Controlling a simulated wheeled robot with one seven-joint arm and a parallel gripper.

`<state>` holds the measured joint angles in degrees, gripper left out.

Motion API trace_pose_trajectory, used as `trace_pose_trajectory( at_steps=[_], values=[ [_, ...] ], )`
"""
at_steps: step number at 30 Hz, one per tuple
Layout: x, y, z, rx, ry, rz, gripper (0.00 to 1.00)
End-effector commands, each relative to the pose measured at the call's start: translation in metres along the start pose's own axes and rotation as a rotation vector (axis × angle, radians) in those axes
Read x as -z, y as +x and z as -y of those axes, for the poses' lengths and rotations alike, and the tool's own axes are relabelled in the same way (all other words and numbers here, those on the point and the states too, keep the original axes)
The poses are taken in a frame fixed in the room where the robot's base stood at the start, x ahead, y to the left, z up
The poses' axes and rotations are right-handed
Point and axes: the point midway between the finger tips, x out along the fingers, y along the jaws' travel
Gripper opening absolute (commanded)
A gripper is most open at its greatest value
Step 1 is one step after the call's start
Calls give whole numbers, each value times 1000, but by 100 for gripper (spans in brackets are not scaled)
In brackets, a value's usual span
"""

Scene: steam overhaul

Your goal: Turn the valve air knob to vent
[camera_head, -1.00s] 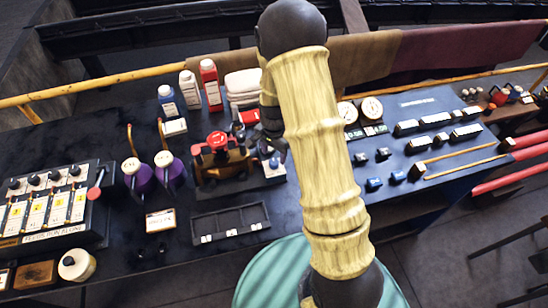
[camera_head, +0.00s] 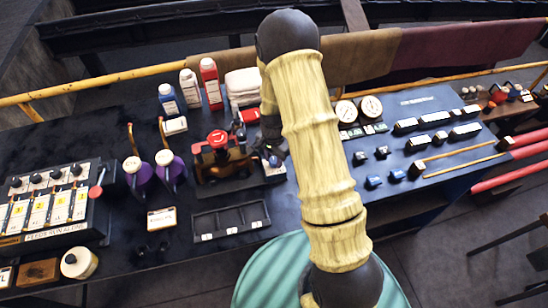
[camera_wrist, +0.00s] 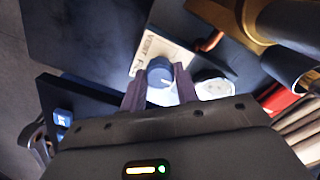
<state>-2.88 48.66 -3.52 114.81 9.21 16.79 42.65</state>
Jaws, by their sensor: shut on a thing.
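The valve air knob is a round blue knob (camera_wrist: 160,72) with a white mark on its side. It sits on a pale plate (camera_wrist: 150,48) lettered with "VENT" and a partly hidden second word. My gripper (camera_wrist: 160,88) is shut on the knob, with a dark finger on each side of it in the wrist view. In the head view my gripper (camera_head: 269,150) is over the small plate right of the red-topped valve (camera_head: 219,144). There the knob is small and partly covered, so its pointing direction cannot be read.
A white round part (camera_wrist: 213,88) lies right of the fingers in the wrist view. Purple-bodied jugs (camera_head: 168,170) stand left of the valve, and an empty dark tray (camera_head: 231,221) is in front. Bottles (camera_head: 210,82) and folded white cloths (camera_head: 243,84) are behind. Two gauges (camera_head: 371,107) stand right of my arm.

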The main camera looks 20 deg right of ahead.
Motion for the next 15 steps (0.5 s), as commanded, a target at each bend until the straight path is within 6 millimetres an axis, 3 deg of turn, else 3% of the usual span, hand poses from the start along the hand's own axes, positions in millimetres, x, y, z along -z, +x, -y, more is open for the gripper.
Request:
trace_pose_trajectory(
  at_steps=[15],
  values=[
    [1, 0, 0, 2, -160, -1, 8]
  ],
)
